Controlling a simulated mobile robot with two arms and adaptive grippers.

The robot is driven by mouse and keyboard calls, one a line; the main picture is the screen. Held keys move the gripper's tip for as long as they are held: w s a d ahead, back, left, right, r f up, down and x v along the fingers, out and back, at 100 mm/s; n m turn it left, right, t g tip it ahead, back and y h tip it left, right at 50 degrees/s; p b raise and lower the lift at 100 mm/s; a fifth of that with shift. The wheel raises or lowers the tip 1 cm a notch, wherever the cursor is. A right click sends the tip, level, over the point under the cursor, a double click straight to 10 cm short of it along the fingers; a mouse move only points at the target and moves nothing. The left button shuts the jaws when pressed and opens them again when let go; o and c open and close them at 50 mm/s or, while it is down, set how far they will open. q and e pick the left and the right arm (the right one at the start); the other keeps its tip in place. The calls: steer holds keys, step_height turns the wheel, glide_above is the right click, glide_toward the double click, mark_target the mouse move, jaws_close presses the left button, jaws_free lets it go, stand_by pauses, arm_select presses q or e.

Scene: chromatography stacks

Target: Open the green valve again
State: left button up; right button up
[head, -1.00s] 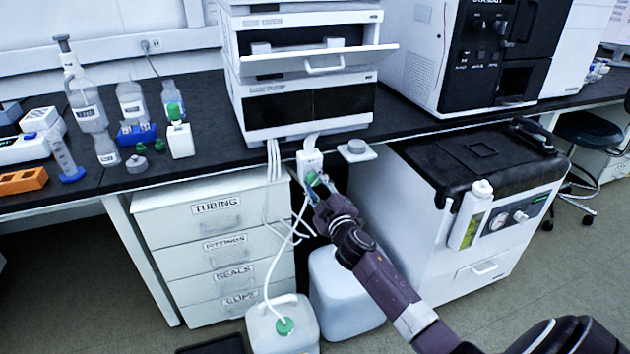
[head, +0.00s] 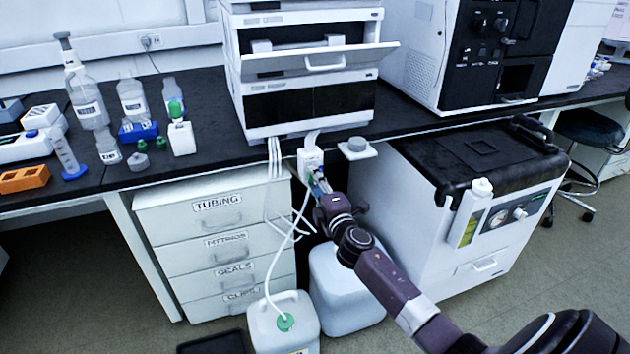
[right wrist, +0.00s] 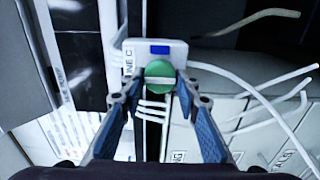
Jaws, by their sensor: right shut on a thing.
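The green valve (right wrist: 160,80) is a round green knob with a pale bar across its face, on a white block (right wrist: 178,53) with a blue patch and partly hidden lettering. In the right wrist view the bar runs level from one fingertip to the other. My right gripper (right wrist: 159,88) is shut on the knob, with a blue-padded finger on each side. In the head view my right gripper (head: 318,184) is at the white block (head: 309,158) below the bench edge, and it hides most of the knob. My left gripper is not in view.
White tubes (head: 276,165) hang beside the block; one runs to a white canister (head: 268,325) with a green cap. Another canister (head: 345,290) stands below my arm. Labelled drawers (head: 218,230) are to the left, a white cabinet unit (head: 410,215) to the right.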

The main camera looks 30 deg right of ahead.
steer(key=shift+f, duration=0.1)
stand_by(0.4)
steer(key=o, duration=0.9)
steer(key=shift+o, duration=1.3)
steer(key=shift+s, duration=0.1)
steer(key=v, duration=1.2)
